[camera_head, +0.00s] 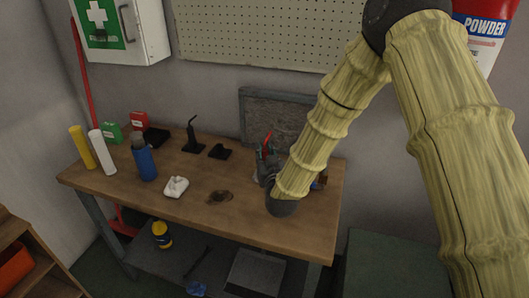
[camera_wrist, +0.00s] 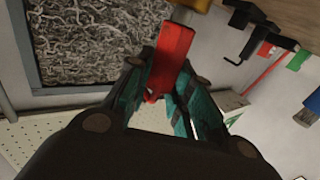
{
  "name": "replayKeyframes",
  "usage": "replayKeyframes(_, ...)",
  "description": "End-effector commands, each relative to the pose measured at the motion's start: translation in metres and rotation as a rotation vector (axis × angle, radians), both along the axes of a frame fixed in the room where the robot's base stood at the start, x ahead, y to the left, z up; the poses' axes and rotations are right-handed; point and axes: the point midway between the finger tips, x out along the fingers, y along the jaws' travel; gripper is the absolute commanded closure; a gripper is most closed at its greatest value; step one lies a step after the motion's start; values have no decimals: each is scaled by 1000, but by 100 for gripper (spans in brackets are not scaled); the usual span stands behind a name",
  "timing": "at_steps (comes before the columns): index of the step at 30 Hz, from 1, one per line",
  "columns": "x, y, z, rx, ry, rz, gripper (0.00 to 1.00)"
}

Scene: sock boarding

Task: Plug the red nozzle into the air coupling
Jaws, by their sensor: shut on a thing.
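My gripper (camera_head: 266,160) is over the right part of the workbench, partly behind my arm in the head view. In the wrist view my gripper (camera_wrist: 160,84) is shut on the red nozzle (camera_wrist: 174,55), with its fingers on either side of it. The nozzle shows as a small red piece (camera_head: 267,142) in the head view, tilted upward. No air coupling is clearly recognisable in the head view.
The wooden workbench (camera_head: 230,225) holds a blue bottle (camera_head: 145,160), a white object (camera_head: 176,187), a black stand (camera_head: 193,136), small boxes and yellow and white cylinders. A framed grey panel (camera_head: 284,112) stands behind my gripper. The bench's front middle is mostly clear.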

Motion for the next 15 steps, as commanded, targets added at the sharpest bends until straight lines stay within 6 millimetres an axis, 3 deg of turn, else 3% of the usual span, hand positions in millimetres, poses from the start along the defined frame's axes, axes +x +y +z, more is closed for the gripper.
replayKeyframes(15, 0, 0, -6, 0, 0, 0, 100)
